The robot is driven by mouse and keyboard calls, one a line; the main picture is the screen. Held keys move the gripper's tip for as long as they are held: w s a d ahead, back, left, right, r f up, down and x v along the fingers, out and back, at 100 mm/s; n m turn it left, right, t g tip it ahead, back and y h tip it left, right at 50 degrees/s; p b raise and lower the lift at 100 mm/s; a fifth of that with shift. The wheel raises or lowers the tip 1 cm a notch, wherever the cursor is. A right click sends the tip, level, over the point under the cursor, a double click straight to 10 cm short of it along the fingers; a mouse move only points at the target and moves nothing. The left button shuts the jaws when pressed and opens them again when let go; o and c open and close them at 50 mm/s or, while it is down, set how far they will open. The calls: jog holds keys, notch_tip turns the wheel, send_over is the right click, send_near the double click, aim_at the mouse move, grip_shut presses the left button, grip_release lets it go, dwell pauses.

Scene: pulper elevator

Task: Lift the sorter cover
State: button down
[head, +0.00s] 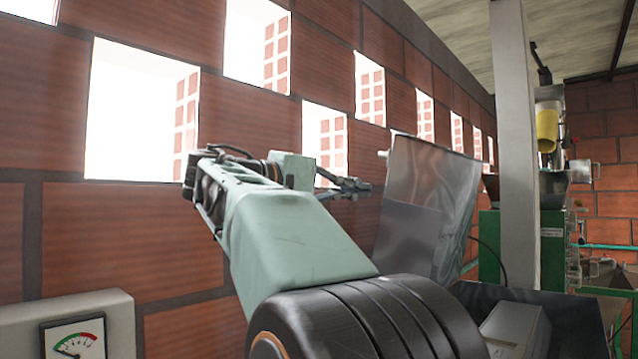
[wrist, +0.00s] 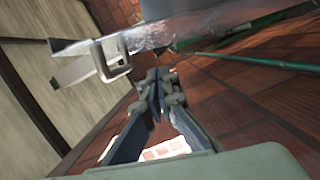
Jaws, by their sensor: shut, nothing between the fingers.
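A grey sheet-metal panel (head: 435,185), which looks like the sorter cover, stands steeply raised right of my gripper in the head view. Its lower part is hidden behind my arm. In the wrist view a grey metal edge, apparently of the same cover (wrist: 180,32), crosses the top, with a square metal loop (wrist: 115,57) at its left end. My gripper (head: 364,187) is shut and empty, its tips close to the panel's left edge. In the wrist view the fingertips (wrist: 158,76) meet just below the metal edge; I cannot tell whether they touch it.
A brick wall (head: 130,240) with bright openings runs along the left. A pale post (head: 517,150) stands right of the panel, with green machinery (head: 490,250) behind it. A box with a gauge (head: 75,335) is at lower left. A green pipe (wrist: 250,62) crosses the wrist view.

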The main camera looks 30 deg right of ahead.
aim_at(392, 196)
jog(key=s, duration=0.1)
jog(key=s+d, duration=0.1)
jog(key=s+d+f, duration=0.1)
jog(key=shift+s, duration=0.35)
jog(key=shift+s+d+f+m+b, duration=0.15)
jog(key=shift+s+m+b, duration=0.05)
jog(key=shift+s+b, duration=0.35)
jog(key=shift+s+d+f+m+b, duration=0.1)
jog(key=shift+s+f+m+b, duration=0.1)
jog(key=shift+s+b, duration=0.35)
jog(key=shift+s+d, duration=0.1)
jog(key=shift+s, duration=0.2)
jog(key=shift+s+r, duration=0.1)
jog(key=shift+r, duration=0.05)
